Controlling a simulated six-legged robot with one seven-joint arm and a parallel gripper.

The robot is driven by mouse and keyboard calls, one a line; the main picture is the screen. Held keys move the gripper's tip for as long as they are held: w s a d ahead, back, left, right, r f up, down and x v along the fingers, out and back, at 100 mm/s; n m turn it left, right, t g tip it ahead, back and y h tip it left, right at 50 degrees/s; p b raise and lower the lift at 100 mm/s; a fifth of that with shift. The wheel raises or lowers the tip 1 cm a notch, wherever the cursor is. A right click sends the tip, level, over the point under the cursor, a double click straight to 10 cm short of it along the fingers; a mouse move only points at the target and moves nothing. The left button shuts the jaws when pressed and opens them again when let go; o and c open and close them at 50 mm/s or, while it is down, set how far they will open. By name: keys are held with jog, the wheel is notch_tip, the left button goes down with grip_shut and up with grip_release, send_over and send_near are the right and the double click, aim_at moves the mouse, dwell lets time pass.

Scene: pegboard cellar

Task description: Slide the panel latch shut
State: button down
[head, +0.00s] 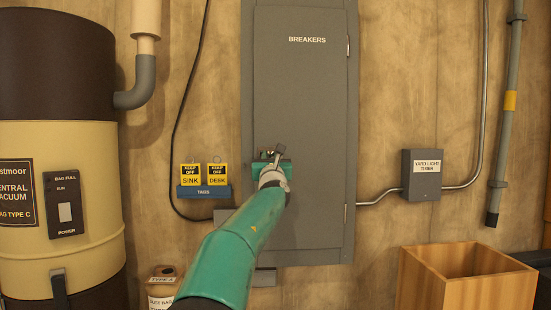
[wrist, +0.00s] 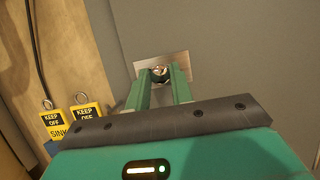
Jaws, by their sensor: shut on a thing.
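The grey breaker panel (head: 304,100) is on the wall in the middle of the head view, its door closed against its frame. In the wrist view the latch (wrist: 160,72) shows as a small metal knob on a bright plate (wrist: 178,64) on the panel. My gripper (head: 272,160) is at the left edge of the door in the head view and hides the latch there. In the wrist view my gripper (wrist: 160,80) has its two green fingers on either side of the knob, shut on it. How far the latch has slid cannot be told.
A blue tag holder (head: 204,192) with SINK and DESK tags hangs left of the panel. A tan vacuum canister (head: 60,165) stands at far left.

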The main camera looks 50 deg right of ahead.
jog(key=shift+w+a, duration=0.55)
jog(key=shift+w, duration=0.2)
jog(key=c, duration=1.2)
grip_release()
jog(key=shift+w+a, duration=0.1)
jog(key=shift+a, duration=0.05)
jog(key=shift+c, duration=0.2)
jog(key=v, duration=1.3)
jog(key=shift+s, duration=0.45)
jog(key=shift+a+f, duration=0.15)
